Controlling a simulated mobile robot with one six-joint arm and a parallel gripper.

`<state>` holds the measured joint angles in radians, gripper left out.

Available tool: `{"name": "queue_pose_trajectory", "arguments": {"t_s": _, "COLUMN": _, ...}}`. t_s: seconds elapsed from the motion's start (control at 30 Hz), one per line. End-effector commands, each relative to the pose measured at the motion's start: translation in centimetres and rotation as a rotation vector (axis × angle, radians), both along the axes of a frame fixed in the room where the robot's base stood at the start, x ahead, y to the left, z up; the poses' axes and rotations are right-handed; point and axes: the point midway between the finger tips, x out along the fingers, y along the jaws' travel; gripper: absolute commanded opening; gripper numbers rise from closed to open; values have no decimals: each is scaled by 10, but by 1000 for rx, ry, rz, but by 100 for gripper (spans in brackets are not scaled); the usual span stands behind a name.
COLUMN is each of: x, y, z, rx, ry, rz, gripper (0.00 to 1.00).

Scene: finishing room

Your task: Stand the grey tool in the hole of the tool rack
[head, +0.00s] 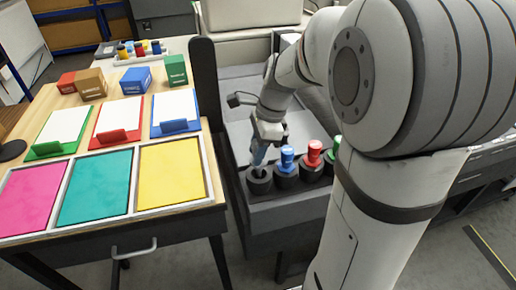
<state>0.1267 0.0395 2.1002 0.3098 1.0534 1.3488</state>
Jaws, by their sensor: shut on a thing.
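The tool rack (292,205) is a dark grey block with a row of round black holders on top. The leftmost holder (259,183) has my gripper (259,162) right over it. My gripper points down and is shut on the grey tool (259,172), of which only a small grey part shows at the holder's mouth. The fingers and the holder's rim hide the rest, so I cannot tell how deep the tool sits. A blue tool (287,157), a red tool (314,153) and a green tool (337,144) stand upright in the holders to the right.
A wooden table (90,105) on the left carries pink, teal and yellow panels (170,174) in front, colored paper trays (118,124) and small boxes (136,81) behind. A dark upright post (204,85) stands between table and rack. My arm hides the rack's right end.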

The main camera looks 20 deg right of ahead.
Motion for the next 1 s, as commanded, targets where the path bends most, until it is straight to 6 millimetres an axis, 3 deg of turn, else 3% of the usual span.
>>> {"name": "queue_pose_trajectory", "arguments": {"t_s": 1.0, "x": 0, "y": 0, "z": -32, "rx": 0, "ry": 1, "rz": 0, "gripper": 10}}
